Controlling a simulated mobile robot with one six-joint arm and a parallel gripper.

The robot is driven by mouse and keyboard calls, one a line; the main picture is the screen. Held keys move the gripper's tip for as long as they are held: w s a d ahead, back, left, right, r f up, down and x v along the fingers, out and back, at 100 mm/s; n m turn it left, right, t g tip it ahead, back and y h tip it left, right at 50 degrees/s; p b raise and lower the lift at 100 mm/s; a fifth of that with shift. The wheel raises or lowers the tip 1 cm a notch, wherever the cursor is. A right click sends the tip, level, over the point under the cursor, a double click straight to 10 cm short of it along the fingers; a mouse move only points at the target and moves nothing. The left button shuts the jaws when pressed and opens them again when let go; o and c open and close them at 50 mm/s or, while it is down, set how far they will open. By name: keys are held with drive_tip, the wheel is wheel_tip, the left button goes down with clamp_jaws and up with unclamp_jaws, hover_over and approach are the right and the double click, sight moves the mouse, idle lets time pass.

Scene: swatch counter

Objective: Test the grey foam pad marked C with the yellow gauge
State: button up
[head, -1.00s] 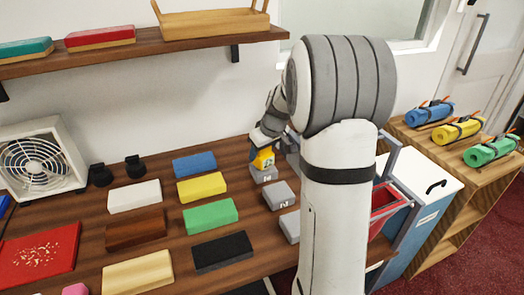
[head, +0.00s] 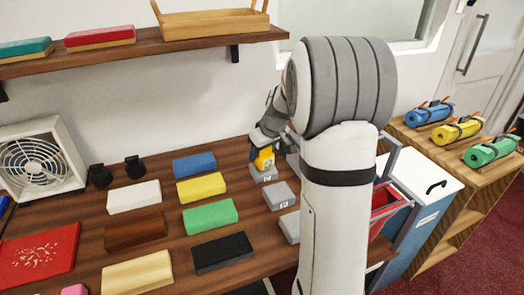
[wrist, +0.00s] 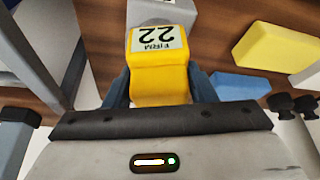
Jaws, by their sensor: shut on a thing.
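My gripper (head: 268,142) is shut on the yellow gauge (head: 263,158), which also shows in the wrist view (wrist: 160,75). The gauge is upright on top of the farthest of three grey foam pads (head: 257,179) and appears to touch it. The gauge's display (wrist: 160,38) reads "FIRM 22", upside down in the wrist view. Part of a grey pad (wrist: 160,10) shows beyond the gauge there. The second grey pad (head: 280,195) and the nearest one (head: 289,226), partly behind my arm, lie in a row. I cannot read the pads' letters clearly.
Blue (head: 194,164), yellow (head: 201,187), green (head: 210,215) and black (head: 222,252) blocks lie left of the grey pads. A fan (head: 40,160) stands at the far left. A red bin (head: 388,200) is right of my arm. A shelf (head: 150,45) hangs above.

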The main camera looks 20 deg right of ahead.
drive_tip(key=shift+r+p, duration=2)
drive_tip(key=shift+r, duration=1.5)
